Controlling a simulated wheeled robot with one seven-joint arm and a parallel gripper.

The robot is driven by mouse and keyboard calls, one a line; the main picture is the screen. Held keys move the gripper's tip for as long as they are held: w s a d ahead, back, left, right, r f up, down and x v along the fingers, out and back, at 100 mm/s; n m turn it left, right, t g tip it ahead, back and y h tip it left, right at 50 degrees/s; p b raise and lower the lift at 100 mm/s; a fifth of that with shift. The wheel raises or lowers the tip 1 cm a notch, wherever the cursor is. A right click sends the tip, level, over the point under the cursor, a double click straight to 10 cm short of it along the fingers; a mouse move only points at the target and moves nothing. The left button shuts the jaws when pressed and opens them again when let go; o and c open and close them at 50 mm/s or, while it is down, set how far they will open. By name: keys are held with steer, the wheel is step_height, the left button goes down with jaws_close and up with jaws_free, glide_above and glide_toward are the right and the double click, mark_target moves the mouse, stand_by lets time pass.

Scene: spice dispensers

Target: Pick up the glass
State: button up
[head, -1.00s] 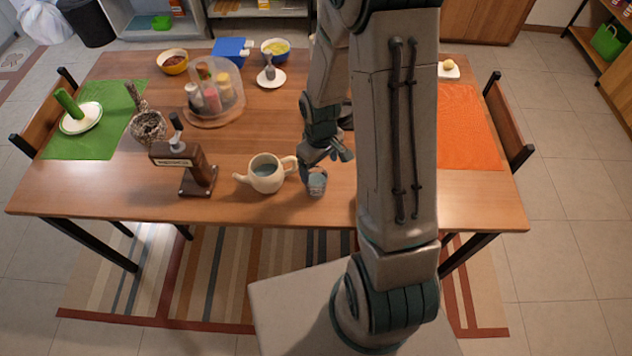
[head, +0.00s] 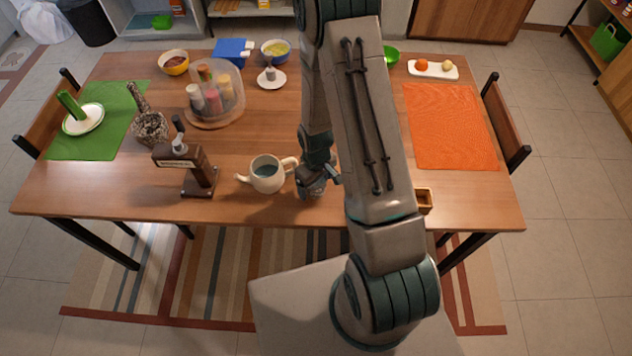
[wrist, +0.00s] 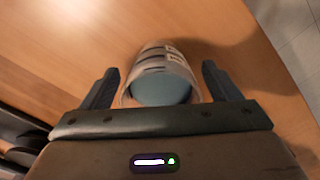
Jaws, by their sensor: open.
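The glass (wrist: 163,84) stands between the two fingers of my gripper (wrist: 160,85) in the wrist view. It is a small cup with a grey-blue inside and a pale banded wall with small print. Small gaps show between the glass and each finger, so the fingers are apart and not closed on it. In the head view my gripper (head: 316,188) is low over the table's near edge, just right of the cream teapot (head: 267,176). The gripper hides the glass there.
The wooden table (head: 265,210) also holds a brown dispenser (head: 190,165), a spice carousel (head: 215,95), a green mat (head: 110,135) and an orange mat (head: 450,125). A small wooden box (head: 424,200) sits right of my arm.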

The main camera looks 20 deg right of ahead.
steer(key=shift+f, duration=0.3)
steer(key=c, duration=1.2)
steer(key=shift+r, duration=0.25)
